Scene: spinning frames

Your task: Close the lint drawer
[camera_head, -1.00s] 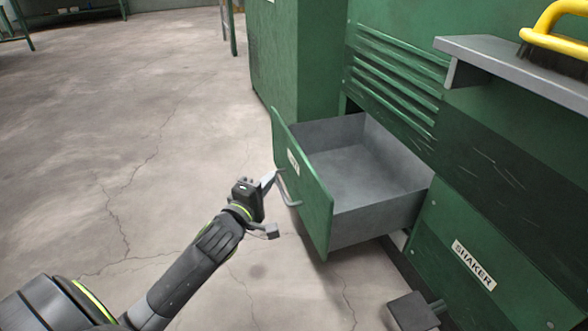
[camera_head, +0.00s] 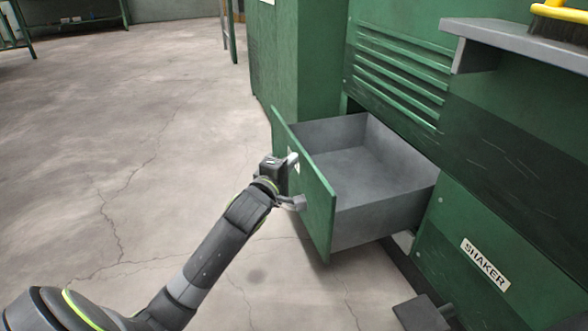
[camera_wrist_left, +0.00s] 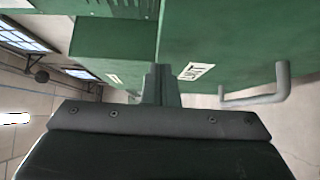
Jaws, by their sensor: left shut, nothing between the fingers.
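The lint drawer (camera_head: 385,214) is pulled well out of the green machine, and its grey inside looks empty. Its green front panel (camera_head: 318,214) faces my left arm. My left gripper (camera_head: 292,160) is shut and empty, close against the outer face of the front panel near its label. Whether it touches cannot be told. In the left wrist view the shut fingers (camera_wrist_left: 158,84) point at the green front, beside the label (camera_wrist_left: 195,71). The grey handle (camera_wrist_left: 258,97) shows to their right. The right gripper is not in view.
A grey shelf (camera_head: 500,38) with a yellow-handled brush (camera_head: 558,22) juts out above. A dark grey pedal-like block (camera_head: 420,313) is near the floor. The floor at left is clear.

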